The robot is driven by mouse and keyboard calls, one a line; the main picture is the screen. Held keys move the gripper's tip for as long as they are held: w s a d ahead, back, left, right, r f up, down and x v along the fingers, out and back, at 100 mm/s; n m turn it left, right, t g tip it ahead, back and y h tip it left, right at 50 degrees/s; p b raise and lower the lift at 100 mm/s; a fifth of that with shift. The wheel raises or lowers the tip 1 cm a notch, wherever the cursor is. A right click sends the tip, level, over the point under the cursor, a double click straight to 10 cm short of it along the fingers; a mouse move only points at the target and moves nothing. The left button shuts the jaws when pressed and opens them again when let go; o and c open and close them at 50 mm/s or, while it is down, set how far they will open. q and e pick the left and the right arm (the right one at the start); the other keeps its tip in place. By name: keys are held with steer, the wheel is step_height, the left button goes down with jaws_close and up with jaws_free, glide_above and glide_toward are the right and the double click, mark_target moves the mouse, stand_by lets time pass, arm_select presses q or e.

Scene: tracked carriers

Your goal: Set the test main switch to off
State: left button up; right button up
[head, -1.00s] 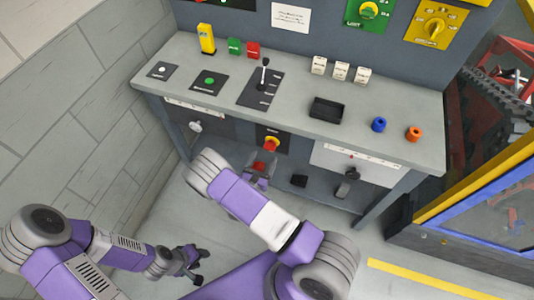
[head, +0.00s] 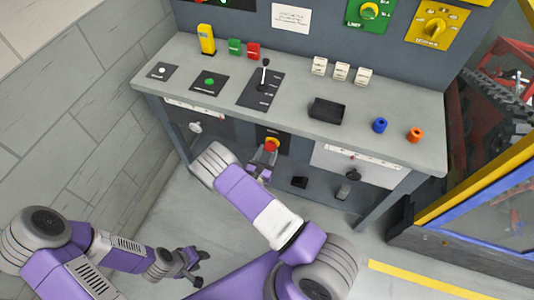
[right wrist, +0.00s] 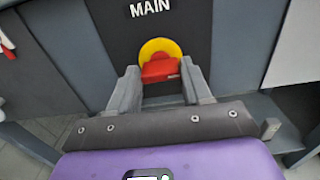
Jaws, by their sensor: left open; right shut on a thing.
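The main switch (head: 271,144) is a red handle on a yellow disc, set on a dark panel on the front of the bench. In the right wrist view the red handle (right wrist: 160,69) shows under the word MAIN, with the yellow disc (right wrist: 160,47) behind it. My right gripper (right wrist: 160,76) has one finger on each side of the red handle and is shut on it. In the head view my right gripper (head: 264,160) is at the switch from below. My left gripper (head: 193,270) is open and empty, low above the floor, away from the bench.
The bench top (head: 200,100) carries a black lever (head: 264,75), a green button (head: 209,82), a black tray (head: 327,108) and blue (head: 380,125) and orange (head: 414,134) cylinders. A dark knob (head: 344,190) sticks out of the front, right of the switch. A yellow-framed enclosure (head: 480,187) stands at right.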

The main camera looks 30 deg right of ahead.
steer(key=shift+n, duration=0.4)
steer(key=n+p, duration=0.1)
steer(key=n, duration=0.2)
steer(key=shift+a+n, duration=0.1)
steer(key=shift+n, duration=0.3)
steer(key=n, duration=0.4)
steer(key=n+p, duration=0.1)
steer(key=n, duration=0.8)
steer(key=shift+w+f+p, duration=0.15)
steer(key=shift+f+p, duration=0.15)
steer(key=shift+p, duration=0.05)
steer(key=o, duration=1.1)
steer(key=shift+c, duration=0.2)
steer(key=shift+a, duration=0.1)
